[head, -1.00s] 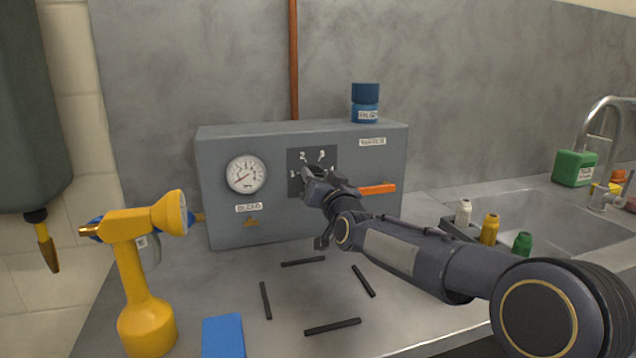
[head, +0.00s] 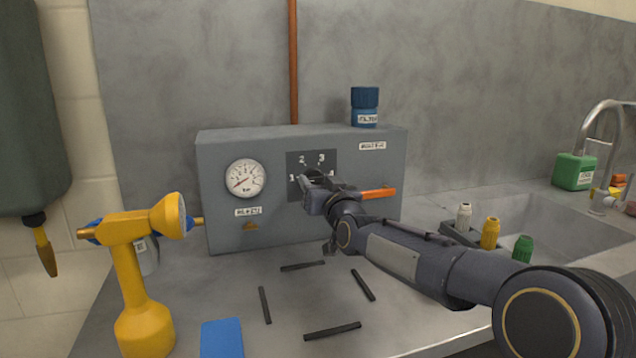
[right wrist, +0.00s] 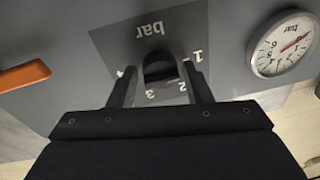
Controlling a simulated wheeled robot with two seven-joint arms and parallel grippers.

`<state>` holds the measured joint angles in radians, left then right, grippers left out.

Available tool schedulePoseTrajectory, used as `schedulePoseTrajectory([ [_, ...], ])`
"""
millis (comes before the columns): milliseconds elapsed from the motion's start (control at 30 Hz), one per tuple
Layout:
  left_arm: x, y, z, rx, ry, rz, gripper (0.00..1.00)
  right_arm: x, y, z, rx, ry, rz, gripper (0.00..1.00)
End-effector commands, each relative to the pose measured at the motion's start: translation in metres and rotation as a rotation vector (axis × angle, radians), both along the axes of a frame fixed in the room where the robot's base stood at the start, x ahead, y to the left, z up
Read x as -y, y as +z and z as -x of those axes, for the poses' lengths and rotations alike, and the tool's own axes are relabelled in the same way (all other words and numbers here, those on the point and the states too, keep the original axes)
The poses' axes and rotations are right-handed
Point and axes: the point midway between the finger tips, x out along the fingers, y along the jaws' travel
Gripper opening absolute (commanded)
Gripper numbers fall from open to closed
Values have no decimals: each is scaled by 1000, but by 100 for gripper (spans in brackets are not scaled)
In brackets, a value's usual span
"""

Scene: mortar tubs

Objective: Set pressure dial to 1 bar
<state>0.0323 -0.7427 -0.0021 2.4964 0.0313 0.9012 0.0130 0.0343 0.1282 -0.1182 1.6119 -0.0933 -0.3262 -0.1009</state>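The pressure dial is a dark knob (right wrist: 159,68) on a dark square plate (head: 296,160) marked 1, 2, 3 and 4, with "bar" printed on it. The plate is on the front of a grey box (head: 225,215). My right gripper (head: 314,178) is at the plate and hides most of the knob in the head view. In the right wrist view its two fingers (right wrist: 160,68) stand on either side of the knob, with what look like narrow gaps. I cannot make out where the knob points. My left gripper is not in view.
A round gauge (head: 245,179) with a red needle is left of the dial. An orange lever (head: 378,193) sticks out close to my right gripper. A yellow tool (head: 133,275), black strips and a blue block (head: 222,338) are on the counter.

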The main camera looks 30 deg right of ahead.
Motion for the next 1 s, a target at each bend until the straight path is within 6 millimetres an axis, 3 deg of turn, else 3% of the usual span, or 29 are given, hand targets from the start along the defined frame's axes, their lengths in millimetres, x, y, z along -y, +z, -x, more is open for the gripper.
schedulePoseTrajectory([
  [100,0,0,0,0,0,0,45,0,1,0,4,0,0,58],
  [433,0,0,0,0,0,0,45,-1,3,6,8,-1,-1,58],
  [800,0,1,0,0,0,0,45,-10,-4,63,8,-1,-1,58],
  [1000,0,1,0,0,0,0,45,-12,-6,77,6,-1,0,58],
])
